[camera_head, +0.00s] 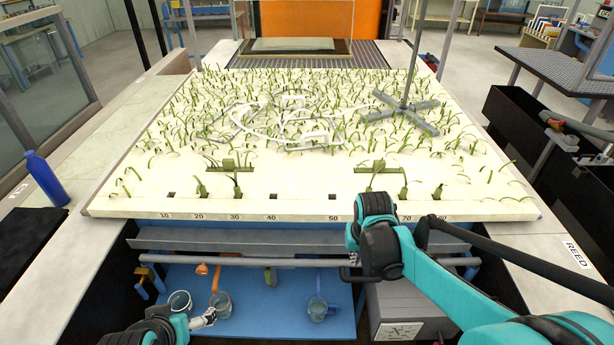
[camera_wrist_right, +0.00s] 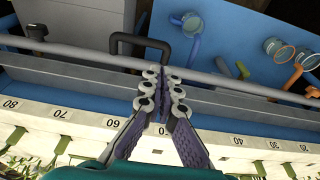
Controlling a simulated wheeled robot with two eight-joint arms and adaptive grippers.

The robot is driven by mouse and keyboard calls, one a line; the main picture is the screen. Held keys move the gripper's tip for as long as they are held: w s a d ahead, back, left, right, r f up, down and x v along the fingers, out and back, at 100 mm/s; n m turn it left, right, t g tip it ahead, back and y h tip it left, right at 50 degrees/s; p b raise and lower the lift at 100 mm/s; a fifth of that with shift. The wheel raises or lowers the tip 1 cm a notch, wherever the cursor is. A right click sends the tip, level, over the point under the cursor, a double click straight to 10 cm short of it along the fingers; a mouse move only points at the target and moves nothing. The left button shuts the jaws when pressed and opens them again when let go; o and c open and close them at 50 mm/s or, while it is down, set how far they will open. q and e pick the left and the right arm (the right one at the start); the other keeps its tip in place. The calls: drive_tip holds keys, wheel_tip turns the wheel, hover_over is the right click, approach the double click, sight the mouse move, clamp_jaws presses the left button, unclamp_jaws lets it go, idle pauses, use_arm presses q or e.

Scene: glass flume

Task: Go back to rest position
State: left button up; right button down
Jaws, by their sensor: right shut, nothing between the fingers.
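My right arm comes in from the lower right in the head view, teal and black. Its gripper (camera_head: 351,273) points down over the front edge of the white planted bed, beside the grey rail. In the right wrist view the right gripper (camera_wrist_right: 163,75) has its two fingers brought together at the tips, with nothing between them. My left gripper (camera_head: 206,318) shows small at the bottom left of the head view, beside clear cups above the blue shelf. Its fingers are too small to judge.
The white bed (camera_head: 300,207) with green reeds and numbered slots fills the middle. A grey rail (camera_head: 230,259) crosses before the blue shelf (camera_head: 250,300). Clear cups (camera_head: 180,301) are low left. A grey box (camera_head: 400,310) stands below my right gripper. A blue bottle (camera_head: 47,179) stands at left.

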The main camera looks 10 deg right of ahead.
drive_tip(key=s+a+n+t+b, duration=0.2)
drive_tip(key=s+a+t+b, duration=0.2)
drive_tip(key=s, duration=0.6)
drive_tip(key=shift+s+a+r+n+t+y+b, duration=0.35)
drive_tip(key=shift+a+b, duration=0.35)
drive_tip(key=shift+a, duration=0.6)
drive_tip(key=shift+w, duration=0.1)
idle(1.4)
